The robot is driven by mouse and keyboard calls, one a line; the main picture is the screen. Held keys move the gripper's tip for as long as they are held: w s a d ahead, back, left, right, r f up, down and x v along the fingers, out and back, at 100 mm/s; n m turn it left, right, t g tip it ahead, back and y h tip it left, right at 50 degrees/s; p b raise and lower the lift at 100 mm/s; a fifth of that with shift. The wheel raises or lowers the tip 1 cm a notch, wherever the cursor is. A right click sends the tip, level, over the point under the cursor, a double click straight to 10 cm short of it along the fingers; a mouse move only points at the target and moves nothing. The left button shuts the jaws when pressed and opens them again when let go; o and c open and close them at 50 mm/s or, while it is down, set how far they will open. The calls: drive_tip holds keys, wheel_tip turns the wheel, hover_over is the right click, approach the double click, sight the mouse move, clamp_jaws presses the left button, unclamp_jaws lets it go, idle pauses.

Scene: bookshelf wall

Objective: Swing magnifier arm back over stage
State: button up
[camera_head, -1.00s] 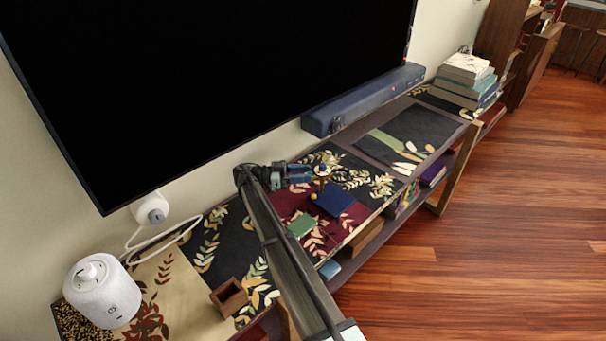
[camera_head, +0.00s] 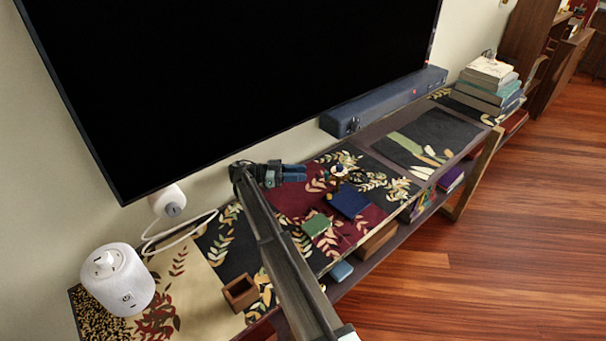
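A small round item (camera_head: 338,171), pale and yellow with dark parts, stands on the patterned shelf top and may be the magnifier; it is too small to make out an arm or lens. A dark blue square piece (camera_head: 348,201) and a green block (camera_head: 316,225) lie in front of it on the dark red patch; I cannot tell which is the stage. My gripper (camera_head: 304,173) is left of the small round item, apart from it, with its blue fingers pointing right. The gap between the fingers is too small to judge. I see nothing held.
A large dark screen (camera_head: 230,80) hangs close behind my arm, with a blue-grey soundbar (camera_head: 385,101) below it. A white speaker (camera_head: 117,280) and an open wooden box (camera_head: 240,292) are at left. Stacked books (camera_head: 488,85) stand at the far right. The black mat (camera_head: 430,139) is mostly clear.

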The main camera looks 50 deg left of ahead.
drive_tip(key=shift+d+r, duration=0.15)
drive_tip(key=shift+d, duration=0.3)
drive_tip(key=shift+c, duration=0.6)
drive_tip(key=d+r+g+y, duration=0.1)
drive_tip(key=d, duration=0.1)
drive_tip(key=d+n+g+y, duration=0.1)
drive_tip(key=d+y, duration=0.1)
drive_tip(key=d+r+n+g+y, duration=0.1)
drive_tip(key=d+y, duration=0.1)
drive_tip(key=d, duration=0.1)
drive_tip(key=shift+w+r, duration=0.1)
drive_tip(key=shift+r, duration=0.2)
clamp_jaws()
drive_tip(key=s+d+r+g+y, duration=0.4)
drive_tip(key=d+r+y, duration=0.1)
drive_tip(key=r+y, duration=0.25)
drive_tip(key=w+a+f, duration=0.4)
drive_tip(key=w+f, duration=0.4)
drive_tip(key=shift+w+a+f+m, duration=0.2)
drive_tip(key=shift+a+f+m, duration=0.1)
drive_tip(key=shift+f+m, duration=0.1)
